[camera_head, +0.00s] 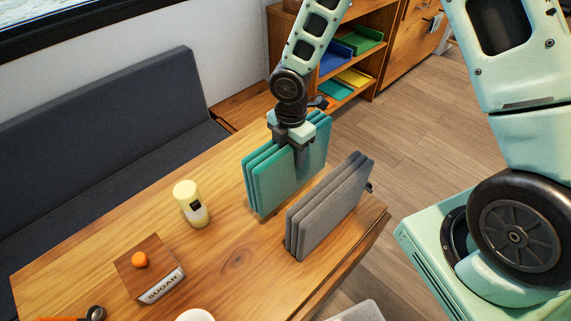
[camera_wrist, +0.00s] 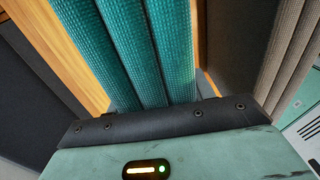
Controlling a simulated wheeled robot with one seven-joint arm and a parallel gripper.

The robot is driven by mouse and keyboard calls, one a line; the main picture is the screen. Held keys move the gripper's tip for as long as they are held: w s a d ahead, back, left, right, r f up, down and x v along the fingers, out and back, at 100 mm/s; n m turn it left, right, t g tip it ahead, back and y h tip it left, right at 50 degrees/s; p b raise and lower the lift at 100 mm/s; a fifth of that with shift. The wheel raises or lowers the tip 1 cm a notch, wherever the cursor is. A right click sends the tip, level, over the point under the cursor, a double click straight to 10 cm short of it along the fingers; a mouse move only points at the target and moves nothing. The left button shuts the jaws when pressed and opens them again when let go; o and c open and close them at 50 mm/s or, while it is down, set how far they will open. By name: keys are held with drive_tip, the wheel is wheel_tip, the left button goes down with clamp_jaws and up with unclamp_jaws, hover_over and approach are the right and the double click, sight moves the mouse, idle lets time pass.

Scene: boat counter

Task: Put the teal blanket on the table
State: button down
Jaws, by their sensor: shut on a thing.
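The teal blanket (camera_head: 290,172) is a folded, upright stack of several layers at the far right part of the wooden table (camera_head: 236,258). My gripper (camera_head: 301,150) is above it, pointing down, and is shut on its top edge. In the wrist view the teal blanket's (camera_wrist: 150,50) ribbed folds run right up to my gripper (camera_wrist: 155,118). The blanket's lower edge is at or just above the table top; I cannot tell if it touches. The fingertips are partly hidden by the cloth.
A grey folded blanket (camera_head: 330,207) stands upright close to the right of the teal one, near the table's edge. A yellow-topped bottle (camera_head: 190,204) and a wooden sugar box (camera_head: 150,270) are to the left. A dark bench (camera_head: 110,130) lies behind. Bare table lies between.

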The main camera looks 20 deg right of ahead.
drive_tip(key=shift+f, duration=2.45)
drive_tip(key=shift+f, duration=0.1)
drive_tip(key=c, duration=0.6)
unclamp_jaws()
